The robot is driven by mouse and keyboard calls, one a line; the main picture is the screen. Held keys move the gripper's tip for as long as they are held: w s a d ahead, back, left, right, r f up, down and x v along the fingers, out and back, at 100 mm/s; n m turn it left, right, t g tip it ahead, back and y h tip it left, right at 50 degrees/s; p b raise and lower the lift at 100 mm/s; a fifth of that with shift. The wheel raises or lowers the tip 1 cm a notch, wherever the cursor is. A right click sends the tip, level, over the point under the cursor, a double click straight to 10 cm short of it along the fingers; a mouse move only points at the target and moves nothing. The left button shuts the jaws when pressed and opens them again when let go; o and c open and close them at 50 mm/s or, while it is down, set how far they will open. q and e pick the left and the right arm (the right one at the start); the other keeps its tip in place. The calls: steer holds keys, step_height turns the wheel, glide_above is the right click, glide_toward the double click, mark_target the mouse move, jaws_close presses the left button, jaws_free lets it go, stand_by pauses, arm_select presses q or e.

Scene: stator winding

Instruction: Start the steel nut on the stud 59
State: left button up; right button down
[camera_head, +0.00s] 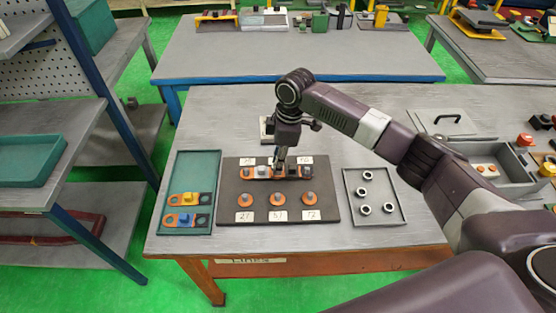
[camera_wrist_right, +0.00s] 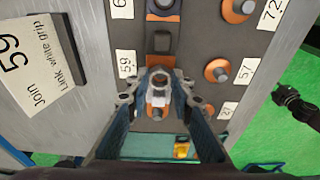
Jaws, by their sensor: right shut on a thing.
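My right gripper (camera_head: 281,168) points down over the far row of the dark board (camera_head: 232,205). In the right wrist view its fingertips (camera_wrist_right: 158,82) are shut on a small silvery nut (camera_wrist_right: 159,76), beside the 59 label (camera_wrist_right: 125,64). Stud 59 itself is hidden under the nut and fingers, and I cannot tell whether the nut touches it. A link with a white grip (camera_head: 262,172) lies along the far row, left of the gripper; the white grip (camera_wrist_right: 157,98) also shows just below the nut in the wrist view.
Near-row orange-based studs sit by labels 27, 57 and 72 (camera_head: 310,199). A grey tray (camera_head: 352,213) at right holds several nuts. A green tray (camera_head: 177,225) at left holds yellow- and blue-gripped links. A card (camera_wrist_right: 40,65) reading Join 59, white grip stands behind the board.

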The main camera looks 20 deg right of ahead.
steer(key=shift+f, duration=0.45)
stand_by(0.8)
steer(key=shift+s+p, duration=0.1)
steer(key=shift+p, duration=0.45)
steer(key=shift+s+f, duration=0.1)
steer(key=shift+f, duration=0.05)
stand_by(0.4)
steer(key=shift+s+m+p, duration=0.1)
steer(key=shift+m+p, duration=0.3)
steer(key=shift+p, duration=0.25)
steer(key=shift+a+m+p, duration=0.1)
steer(key=shift+m+p, duration=1.3)
steer(key=shift+p, duration=0.3)
steer(key=shift+s+m+t+h+p, duration=0.1)
steer(key=shift+m+t+h+p, duration=0.2)
steer(key=shift+m+p, duration=0.85)
steer(key=shift+f+m, duration=0.15)
steer(key=shift+m, duration=0.1)
